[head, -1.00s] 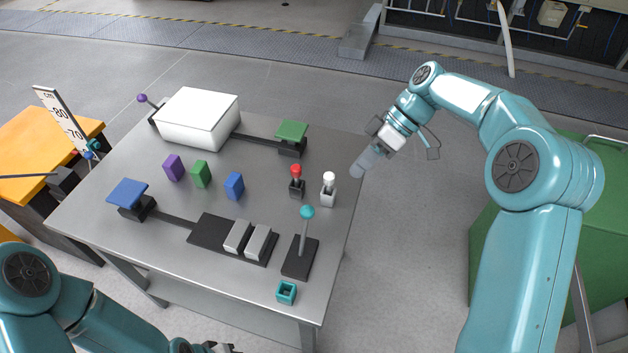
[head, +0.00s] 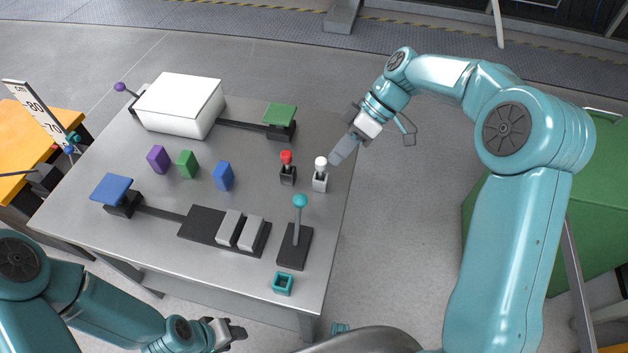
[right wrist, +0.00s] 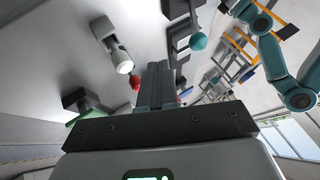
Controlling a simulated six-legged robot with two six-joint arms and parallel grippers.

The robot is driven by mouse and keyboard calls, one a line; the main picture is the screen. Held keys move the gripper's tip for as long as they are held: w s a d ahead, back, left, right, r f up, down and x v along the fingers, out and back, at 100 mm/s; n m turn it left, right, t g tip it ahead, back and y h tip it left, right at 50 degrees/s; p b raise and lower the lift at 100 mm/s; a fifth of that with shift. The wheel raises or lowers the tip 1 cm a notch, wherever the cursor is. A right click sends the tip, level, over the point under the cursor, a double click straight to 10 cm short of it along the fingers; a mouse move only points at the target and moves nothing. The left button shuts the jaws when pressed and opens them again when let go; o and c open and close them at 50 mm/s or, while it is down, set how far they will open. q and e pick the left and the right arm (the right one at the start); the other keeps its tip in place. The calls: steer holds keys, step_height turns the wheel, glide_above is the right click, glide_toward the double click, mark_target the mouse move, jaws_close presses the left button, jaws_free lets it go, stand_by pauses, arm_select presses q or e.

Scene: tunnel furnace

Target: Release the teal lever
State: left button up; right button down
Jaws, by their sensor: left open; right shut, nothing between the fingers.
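The teal lever (head: 299,222) has a round teal knob on a grey rod and stands upright on a black base near the right front of the metal table. Its knob also shows in the right wrist view (right wrist: 198,42). My right gripper (head: 335,158) is shut and empty, beside the white-knobbed switch (head: 320,174) at the table's right edge, apart from the teal lever. In the right wrist view its shut fingers (right wrist: 157,84) point towards the table. My left gripper (head: 232,332) is open and empty, low in front of the table's front edge.
A red-knobbed switch (head: 287,168) stands left of the white one. A teal open box (head: 283,284) sits in front of the lever. Grey blocks (head: 240,230) lie on a black plate to its left. A white box (head: 180,105) and green pad (head: 279,114) are further back.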

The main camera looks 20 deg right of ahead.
arm_select(q)
steer(key=shift+s+r+p, duration=0.1)
steer(key=shift+r+p, duration=0.2)
steer(key=shift+p, duration=0.1)
arm_select(e)
steer(key=s+a+f, duration=0.3)
steer(key=a+f, duration=0.1)
steer(key=a, duration=0.2)
steer(key=shift+a, duration=0.4)
arm_select(q)
steer(key=shift+f, duration=0.1)
arm_select(e)
steer(key=shift+w, duration=0.15)
